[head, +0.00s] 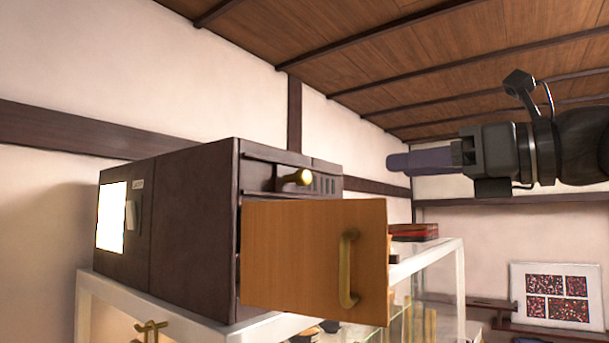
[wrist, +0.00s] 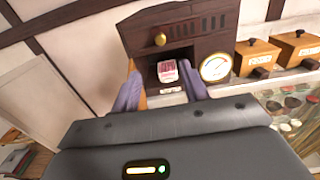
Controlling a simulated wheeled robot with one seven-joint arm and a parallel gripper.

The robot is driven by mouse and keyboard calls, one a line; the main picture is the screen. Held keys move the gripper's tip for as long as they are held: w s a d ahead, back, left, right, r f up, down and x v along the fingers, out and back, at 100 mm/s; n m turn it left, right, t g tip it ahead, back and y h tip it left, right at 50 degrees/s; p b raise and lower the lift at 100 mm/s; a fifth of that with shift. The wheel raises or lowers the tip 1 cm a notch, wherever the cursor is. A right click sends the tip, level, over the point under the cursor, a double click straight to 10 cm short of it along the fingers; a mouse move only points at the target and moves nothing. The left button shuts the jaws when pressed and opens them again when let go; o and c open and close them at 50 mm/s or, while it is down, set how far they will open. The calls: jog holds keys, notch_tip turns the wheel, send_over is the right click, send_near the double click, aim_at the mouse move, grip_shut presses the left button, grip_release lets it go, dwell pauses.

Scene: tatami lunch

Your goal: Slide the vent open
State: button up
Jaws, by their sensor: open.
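A dark brown cabinet (head: 195,220) stands on a white-framed glass case. On its upper front is a vent with a brass knob (head: 297,177) and a row of dark slots (head: 324,184) to the knob's right. In the wrist view the knob (wrist: 160,40) and slots (wrist: 212,22) show above the cabinet's opening. How far the vent is open, I cannot tell. My gripper (head: 398,161) is open and empty, to the right of the knob in the head view and apart from it. In the wrist view its fingers (wrist: 160,88) sit below the knob.
A wooden door (head: 315,250) with a brass handle (head: 347,268) stands open below the vent. A red-and-white item (wrist: 167,71) sits in the opening, beside a round dial (wrist: 215,67). Labelled wooden boxes (wrist: 256,56) stand to the right. The glass case (head: 452,262) is below.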

aim_at(308, 175)
jog(key=p+x, duration=0.5)
jog(key=x, duration=1.1)
jog(key=shift+w+a+r, duration=0.15)
jog(key=shift+w+a, duration=0.05)
jog(key=shift+w+a+p, duration=0.3)
jog(key=shift+a, duration=0.1)
jog(key=shift+c, duration=0.3)
grip_shut()
